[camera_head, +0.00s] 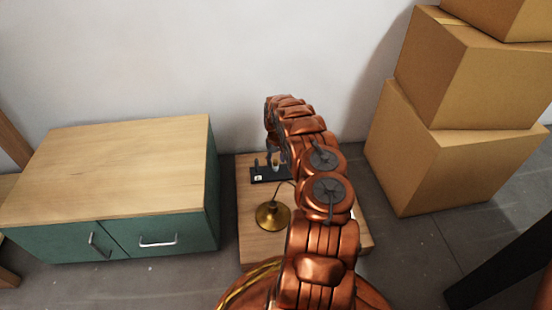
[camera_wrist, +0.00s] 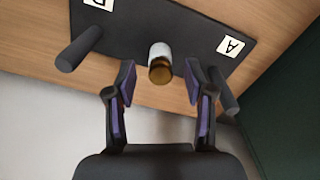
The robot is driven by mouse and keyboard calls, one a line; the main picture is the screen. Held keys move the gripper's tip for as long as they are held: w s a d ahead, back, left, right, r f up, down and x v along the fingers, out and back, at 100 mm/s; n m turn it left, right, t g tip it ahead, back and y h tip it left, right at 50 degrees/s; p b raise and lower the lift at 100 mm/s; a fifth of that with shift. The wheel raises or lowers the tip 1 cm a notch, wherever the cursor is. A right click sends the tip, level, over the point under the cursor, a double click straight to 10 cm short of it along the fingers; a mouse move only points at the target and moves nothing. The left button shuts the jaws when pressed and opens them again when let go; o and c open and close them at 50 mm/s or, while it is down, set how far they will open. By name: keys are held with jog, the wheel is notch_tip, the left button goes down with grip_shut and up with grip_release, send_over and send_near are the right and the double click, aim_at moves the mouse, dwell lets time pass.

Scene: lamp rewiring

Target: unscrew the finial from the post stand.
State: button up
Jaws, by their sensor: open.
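The post stand is a black base (camera_wrist: 185,22) with dark posts and white letter labels, one reading A. In the wrist view one post (camera_wrist: 80,48) is at the left and another (camera_wrist: 224,92) at the right, partly behind a finger. Between them is a small white piece with a brass-coloured end (camera_wrist: 160,72), which looks like the finial. My gripper (camera_wrist: 160,80) is open, its fingertips on either side of that brass end, with gaps visible. I cannot tell its depth between the fingers. In the head view the stand (camera_head: 258,178) is partly hidden by my arm.
The stand is on a low wooden table (camera_head: 250,245). A brass lamp base (camera_head: 272,216) with a thin stem stands nearer on it. A green cabinet (camera_head: 170,225) is at the left; stacked cardboard boxes (camera_head: 440,150) are at the right. A wall is behind.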

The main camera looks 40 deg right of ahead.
grip_shut()
jog(key=shift+r+n+p, duration=0.2)
jog(key=shift+n+p, duration=0.7)
jog(key=shift+p, duration=0.15)
jog(key=n+p, duration=0.2)
jog(key=n, duration=0.3)
jog(key=shift+d+p, duration=0.1)
jog(key=shift+p, duration=0.25)
jog(key=shift+f+n, duration=0.2)
jog(key=shift+n, duration=0.4)
jog(key=n+p, duration=0.1)
jog(key=n, duration=0.3)
jog(key=shift+d+r, duration=0.1)
jog(key=shift+r, duration=0.05)
jog(key=n, duration=0.3)
jog(key=shift+p, duration=0.3)
jog(key=shift+n, duration=0.6)
